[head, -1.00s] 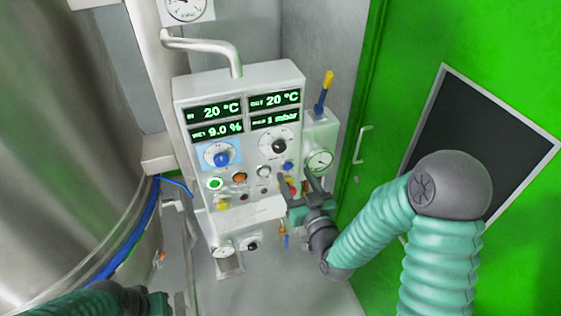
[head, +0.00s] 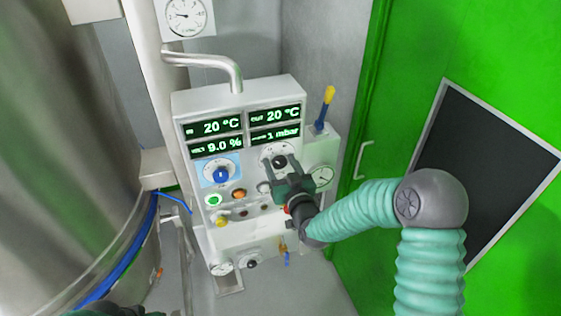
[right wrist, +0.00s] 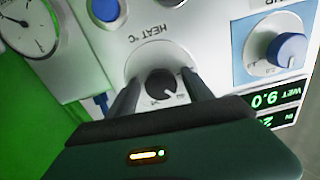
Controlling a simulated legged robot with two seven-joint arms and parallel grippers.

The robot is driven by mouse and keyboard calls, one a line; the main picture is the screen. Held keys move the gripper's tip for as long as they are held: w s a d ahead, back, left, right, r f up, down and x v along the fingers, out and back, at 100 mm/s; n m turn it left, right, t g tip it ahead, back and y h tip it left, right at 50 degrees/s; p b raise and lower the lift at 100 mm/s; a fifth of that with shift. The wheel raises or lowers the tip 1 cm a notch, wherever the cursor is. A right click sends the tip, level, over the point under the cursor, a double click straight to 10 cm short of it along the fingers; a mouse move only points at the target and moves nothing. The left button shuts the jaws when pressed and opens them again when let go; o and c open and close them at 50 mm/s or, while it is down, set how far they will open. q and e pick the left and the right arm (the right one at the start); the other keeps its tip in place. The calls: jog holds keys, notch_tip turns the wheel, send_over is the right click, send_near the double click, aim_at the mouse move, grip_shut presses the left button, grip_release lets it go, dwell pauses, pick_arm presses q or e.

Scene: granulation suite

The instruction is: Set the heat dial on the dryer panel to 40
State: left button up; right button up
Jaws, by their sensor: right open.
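The heat dial is a black knob (right wrist: 160,84) on a round pale scale, with the upside-down label HEAT °C beside it in the right wrist view. Its white mark points to the lower right there; the scale numbers are too small to read. In the head view the dial (head: 279,161) sits on the right of the white dryer panel (head: 240,92), below the displays. My right gripper (head: 281,162) is open in front of the dial. Its fingers (right wrist: 160,88) appear on either side of the knob; contact cannot be told. My left gripper's jaws do not show.
A blue dial (head: 221,175) is left of the heat dial; it also shows in the right wrist view (right wrist: 287,50). Lit buttons (head: 214,200) sit below. A gauge (head: 322,177) and a yellow-topped lever (head: 326,105) stand at the right. A steel vessel (head: 60,150) fills the left.

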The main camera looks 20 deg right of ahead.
jog(key=shift+s+a+r, duration=0.15)
jog(key=shift+s, duration=0.05)
jog(key=shift+c, duration=1.1)
jog(key=shift+w, duration=0.1)
grip_shut()
jog(key=shift+f+m+b, duration=0.35)
jog(key=shift+m+b, duration=0.25)
jog(key=shift+b, duration=0.45)
jog(key=shift+r+m, duration=0.1)
jog(key=shift+m, duration=0.3)
jog(key=shift+r, duration=0.15)
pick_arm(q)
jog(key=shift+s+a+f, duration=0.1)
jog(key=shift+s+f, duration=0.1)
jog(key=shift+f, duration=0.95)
pick_arm(e)
jog(key=shift+o, duration=1.1)
grip_release()
